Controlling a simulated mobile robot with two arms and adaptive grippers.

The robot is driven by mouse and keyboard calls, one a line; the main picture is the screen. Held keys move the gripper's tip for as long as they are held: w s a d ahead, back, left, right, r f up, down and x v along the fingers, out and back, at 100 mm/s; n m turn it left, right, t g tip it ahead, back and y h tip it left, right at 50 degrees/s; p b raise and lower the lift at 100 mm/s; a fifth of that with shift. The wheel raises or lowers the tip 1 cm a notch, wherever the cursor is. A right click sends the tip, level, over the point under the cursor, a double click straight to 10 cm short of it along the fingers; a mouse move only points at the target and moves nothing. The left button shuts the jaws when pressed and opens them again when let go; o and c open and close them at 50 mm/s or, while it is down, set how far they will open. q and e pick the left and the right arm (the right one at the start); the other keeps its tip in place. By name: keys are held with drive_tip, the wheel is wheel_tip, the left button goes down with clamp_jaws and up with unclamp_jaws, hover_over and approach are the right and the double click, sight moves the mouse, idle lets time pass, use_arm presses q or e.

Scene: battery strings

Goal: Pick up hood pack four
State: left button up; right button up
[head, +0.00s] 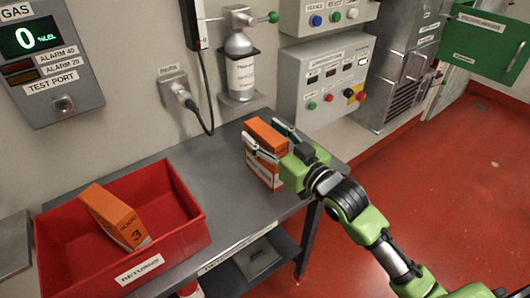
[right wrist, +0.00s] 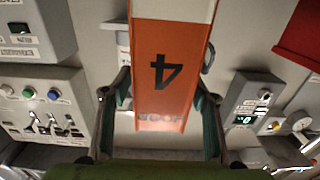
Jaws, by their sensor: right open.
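Hood pack four (head: 264,176) is an orange and white box standing upright on the grey table, near its right end. In the right wrist view the pack (right wrist: 168,70) shows an upside-down "4" and "HOOD" on its orange face. My right gripper (head: 268,141) is open around the upper part of the pack, one finger on each side. In the right wrist view the gripper (right wrist: 160,105) has the pack between its fingers; whether either finger touches it I cannot tell. My left gripper is out of view.
A red bin (head: 190,238) labelled "RETURNS" sits on the left of the table and holds another orange pack (head: 117,217) marked 3. Bare grey tabletop (head: 222,165) lies between bin and pack four. A socket cable (head: 207,100) and control boxes (head: 325,82) are on the wall behind.

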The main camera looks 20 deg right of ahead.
clamp_jaws()
drive_tip(key=shift+r, duration=0.15)
